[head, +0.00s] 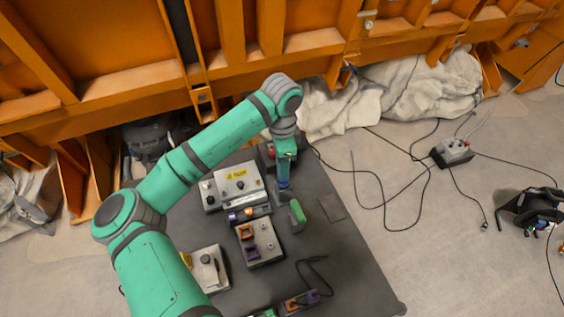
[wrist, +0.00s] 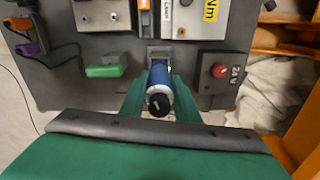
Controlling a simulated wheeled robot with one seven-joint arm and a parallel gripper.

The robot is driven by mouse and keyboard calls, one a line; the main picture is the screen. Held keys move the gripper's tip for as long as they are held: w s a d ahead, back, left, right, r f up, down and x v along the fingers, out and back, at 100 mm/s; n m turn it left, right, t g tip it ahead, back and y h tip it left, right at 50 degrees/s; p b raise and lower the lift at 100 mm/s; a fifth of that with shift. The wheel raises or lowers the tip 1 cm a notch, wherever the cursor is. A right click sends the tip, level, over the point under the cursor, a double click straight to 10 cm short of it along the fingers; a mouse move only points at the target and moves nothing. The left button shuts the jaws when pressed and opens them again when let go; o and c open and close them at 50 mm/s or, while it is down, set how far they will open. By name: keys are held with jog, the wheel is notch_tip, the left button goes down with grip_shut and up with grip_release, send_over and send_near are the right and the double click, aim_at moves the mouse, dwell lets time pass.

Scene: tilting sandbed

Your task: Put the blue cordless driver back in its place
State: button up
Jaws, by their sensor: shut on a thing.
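The blue cordless driver (wrist: 161,80) is a short blue cylinder with a black end, between the green fingers of my gripper (wrist: 155,92). My gripper is shut on it. Its black end faces the wrist camera, and its far end points at a small grey square fitting (wrist: 159,54) on the dark table. I cannot tell whether the driver sits in that fitting or is just above it. In the head view my gripper (head: 285,178) is over the table's far part, with a little blue showing below it; the rest of the driver is hidden.
A green block (head: 297,216) lies close by on the dark table (head: 345,262). A grey box with a yellow label (head: 236,185) stands left of my gripper. A box with a red button (wrist: 222,71) is close on the other side. A box with orange and purple parts (head: 259,243) stands nearer.

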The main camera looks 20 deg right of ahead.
jog(key=shift+f, duration=0.2)
jog(key=o, duration=1.7)
jog(key=shift+r, duration=4)
